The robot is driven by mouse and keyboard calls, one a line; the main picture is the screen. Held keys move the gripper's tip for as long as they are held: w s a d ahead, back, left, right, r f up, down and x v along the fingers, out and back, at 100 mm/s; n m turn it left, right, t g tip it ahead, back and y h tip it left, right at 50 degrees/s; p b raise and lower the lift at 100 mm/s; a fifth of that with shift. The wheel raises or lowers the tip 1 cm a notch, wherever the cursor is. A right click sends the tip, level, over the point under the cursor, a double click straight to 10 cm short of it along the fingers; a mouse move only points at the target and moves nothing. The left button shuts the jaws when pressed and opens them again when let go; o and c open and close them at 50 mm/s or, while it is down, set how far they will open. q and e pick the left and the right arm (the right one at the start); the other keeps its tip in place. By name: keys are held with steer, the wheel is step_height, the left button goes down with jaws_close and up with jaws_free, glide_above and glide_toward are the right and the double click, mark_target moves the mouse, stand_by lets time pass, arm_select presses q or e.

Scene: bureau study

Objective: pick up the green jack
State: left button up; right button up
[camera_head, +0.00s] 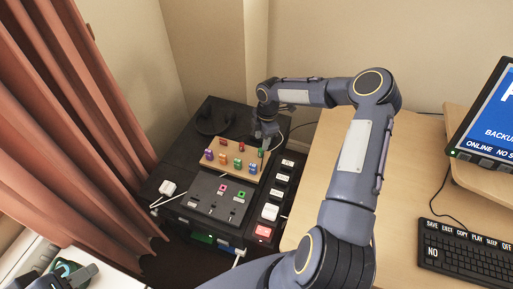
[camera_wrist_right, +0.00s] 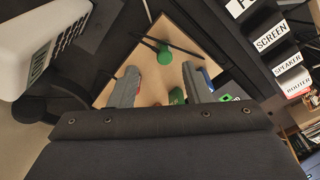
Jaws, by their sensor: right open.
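Several coloured jacks stand on a tan wooden board (camera_head: 216,146) in the head view. One green jack (camera_head: 261,153) is near the board's right end, close under my right gripper (camera_head: 266,138). Another green jack (camera_head: 238,163) stands further in. In the right wrist view, a green jack (camera_wrist_right: 164,54) lies just beyond and between the fingertips of my open, empty right gripper (camera_wrist_right: 160,69). A second green piece (camera_wrist_right: 177,96) shows nearer, between the fingers. My left gripper (camera_head: 72,280) is at the bottom left, partly cut off; its opening is unclear.
A dark panel with sockets (camera_head: 215,197) lies in front of the board, with a row of labelled switches (camera_head: 282,178) to the right. A wooden desk (camera_head: 408,190) holds a keyboard (camera_head: 470,252) and a monitor (camera_head: 490,120). A red curtain (camera_head: 60,110) hangs at left.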

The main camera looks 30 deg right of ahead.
mark_target(261, 150)
steer(key=f+b, duration=0.1)
steer(key=f, duration=0.1)
steer(key=f+b, duration=0.1)
steer(key=f, duration=0.1)
steer(key=f+b, duration=0.1)
steer(key=f, duration=0.1)
steer(key=shift+s+a+f, duration=0.2)
steer(key=shift+a, duration=0.15)
steer(key=shift+c, duration=0.4)
jaws_close()
